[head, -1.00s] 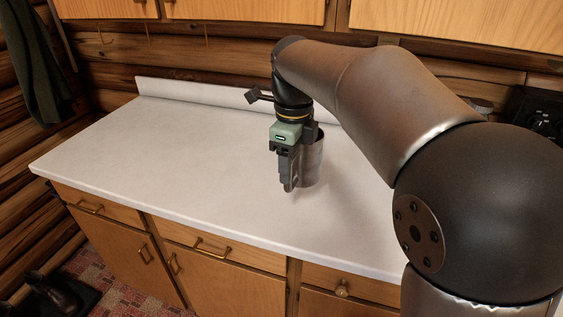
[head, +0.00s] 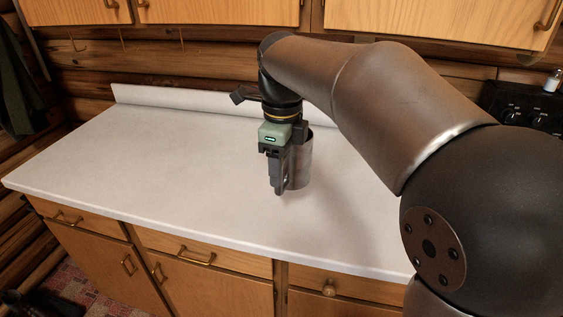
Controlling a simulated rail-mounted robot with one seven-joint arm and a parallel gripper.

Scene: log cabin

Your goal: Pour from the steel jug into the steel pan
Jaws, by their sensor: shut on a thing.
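The steel jug (head: 300,163) is a grey metal cylinder, upright, at the middle right of the head view. My gripper (head: 279,187) points down at its left side and is shut on it, partly hiding it. The jug appears a little above the white counter, though the exact gap is hard to tell. The jug's contents cannot be seen. The steel pan is not in view.
The white counter (head: 140,170) is bare to the left and front. Wooden cabinets (head: 420,15) hang above the back. A black stove (head: 518,115) with knobs shows at the right edge. My arm hides the counter's right part.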

